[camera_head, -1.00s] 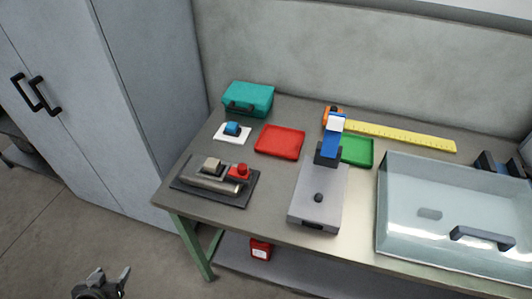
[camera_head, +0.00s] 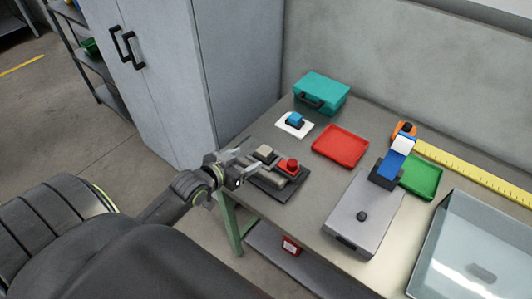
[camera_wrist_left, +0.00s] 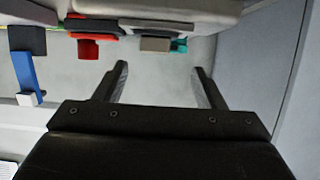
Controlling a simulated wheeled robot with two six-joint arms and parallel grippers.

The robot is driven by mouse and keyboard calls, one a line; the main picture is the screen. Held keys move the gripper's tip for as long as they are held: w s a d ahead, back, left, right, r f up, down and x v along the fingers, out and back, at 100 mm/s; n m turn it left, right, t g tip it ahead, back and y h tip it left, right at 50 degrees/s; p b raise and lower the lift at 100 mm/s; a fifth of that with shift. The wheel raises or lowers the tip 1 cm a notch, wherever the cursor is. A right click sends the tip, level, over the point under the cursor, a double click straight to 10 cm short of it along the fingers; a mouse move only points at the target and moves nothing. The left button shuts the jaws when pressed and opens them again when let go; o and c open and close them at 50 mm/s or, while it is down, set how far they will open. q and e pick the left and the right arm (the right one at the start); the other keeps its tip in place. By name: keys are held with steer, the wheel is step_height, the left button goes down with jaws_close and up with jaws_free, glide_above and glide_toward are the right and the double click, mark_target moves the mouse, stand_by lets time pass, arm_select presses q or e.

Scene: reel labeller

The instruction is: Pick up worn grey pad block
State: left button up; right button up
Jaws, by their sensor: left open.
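The worn grey pad block, a small beige-grey block (camera_head: 264,152), sits on the dark fixture plate (camera_head: 288,190) at the left front of the bench, beside a red knob part (camera_head: 289,166). My left gripper (camera_head: 241,158) is open and empty at the bench's left edge, just left of the block and apart from it. In the left wrist view the block (camera_wrist_left: 155,44) shows beyond the open fingers (camera_wrist_left: 160,82), roughly between them. The arm and gripper hide part of the plate's left side. My right gripper is not in view.
A red tray (camera_head: 340,146), a teal case (camera_head: 322,92) and a blue block on a white pad (camera_head: 295,122) stand behind. A grey labeller base (camera_head: 365,212) with a blue arm is to the right, near a green tray (camera_head: 422,178). A grey cabinet (camera_head: 235,60) stands left.

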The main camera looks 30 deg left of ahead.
mark_target(263, 151)
arm_select(q)
steer(key=x, duration=0.4)
steer(key=shift+w, duration=0.1)
steer(key=p+x, duration=0.1)
steer(key=x, duration=0.3)
steer(key=shift+w+d+r+p, duration=0.1)
steer(key=shift+d+r+p, duration=0.1)
steer(key=shift+d+p, duration=0.2)
steer(key=shift+w+f, duration=0.35)
steer(key=shift+w, duration=0.3)
steer(key=c, duration=1.1)
